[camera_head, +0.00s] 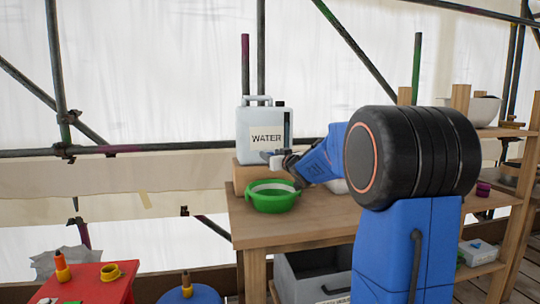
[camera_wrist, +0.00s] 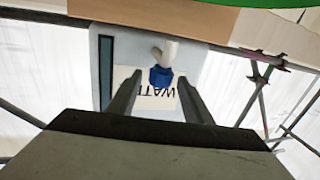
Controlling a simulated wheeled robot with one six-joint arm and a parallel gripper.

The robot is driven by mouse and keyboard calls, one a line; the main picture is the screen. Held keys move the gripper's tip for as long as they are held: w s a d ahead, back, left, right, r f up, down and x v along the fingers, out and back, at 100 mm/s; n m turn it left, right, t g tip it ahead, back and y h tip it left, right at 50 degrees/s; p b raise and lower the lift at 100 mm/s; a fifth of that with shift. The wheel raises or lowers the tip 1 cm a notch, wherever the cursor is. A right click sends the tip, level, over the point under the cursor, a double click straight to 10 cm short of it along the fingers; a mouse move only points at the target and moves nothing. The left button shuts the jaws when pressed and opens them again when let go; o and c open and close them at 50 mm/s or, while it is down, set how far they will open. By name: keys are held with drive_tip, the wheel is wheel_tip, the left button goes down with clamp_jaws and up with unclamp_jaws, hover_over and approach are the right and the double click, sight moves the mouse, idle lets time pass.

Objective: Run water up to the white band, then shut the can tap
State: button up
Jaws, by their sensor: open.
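The white water can (camera_head: 246,118) stands on a wooden block at the bench's back edge, its label reading WATER. Its blue tap (camera_wrist: 161,76) with a white spout shows in the wrist view, which sees the can upside down. My gripper (camera_wrist: 158,82) is open, with one finger on each side of the blue tap; I cannot tell whether they touch it. In the head view my gripper (camera_head: 279,161) is at the can's front. The green bowl (camera_head: 271,202) sits below, with a pale band inside. I cannot make out a water stream or level.
The wooden bench (camera_head: 300,222) has bare top around the bowl. A grey bin (camera_head: 312,275) stands beneath it. A red table (camera_head: 98,285) with small orange and yellow parts is at lower left. Shelves with a white bowl (camera_head: 476,110) stand at right. Scaffold poles run behind.

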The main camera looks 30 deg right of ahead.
drive_tip(key=shift+w, duration=0.85)
drive_tip(key=c, duration=1.1)
drive_tip(key=shift+o, duration=0.2)
